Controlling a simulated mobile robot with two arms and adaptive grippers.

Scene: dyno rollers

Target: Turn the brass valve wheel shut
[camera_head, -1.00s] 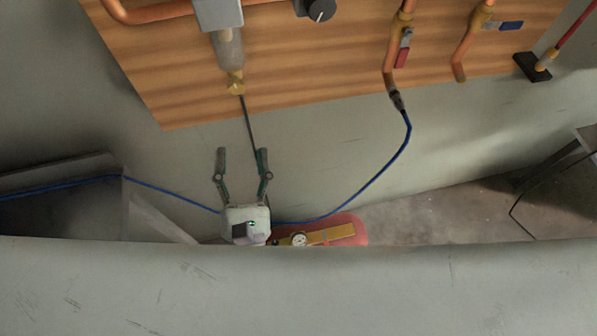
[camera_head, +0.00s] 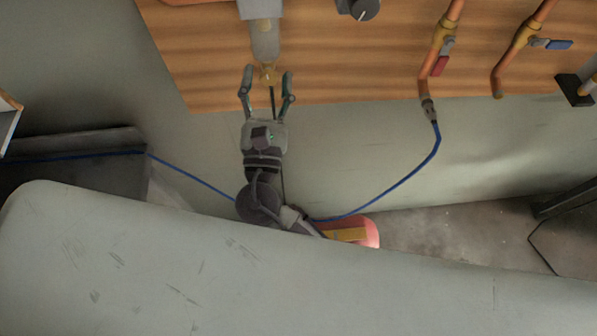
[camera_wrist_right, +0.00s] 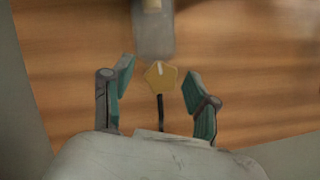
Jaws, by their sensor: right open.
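The brass valve wheel (camera_head: 267,73) sits at the lower end of a translucent grey cylinder (camera_head: 265,42) on the wooden board. In the right wrist view the wheel (camera_wrist_right: 160,75) is a small yellow, many-sided knob with a pale mark on it. My right gripper (camera_head: 267,77) is open, with its fingertips on either side of the wheel. In the right wrist view there is a gap between each finger and the wheel, and the gripper (camera_wrist_right: 158,83) holds nothing. I cannot tell the depth between fingertips and wheel. My left gripper is not in view.
A dark thin rod or tube (camera_wrist_right: 160,112) runs down from the wheel between the fingers. Copper pipes with a red-handled valve (camera_head: 440,65) and a blue-handled valve (camera_head: 558,44) are to the right. A blue hose (camera_head: 425,165) loops below. A red tank (camera_head: 362,229) stands low behind my arm.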

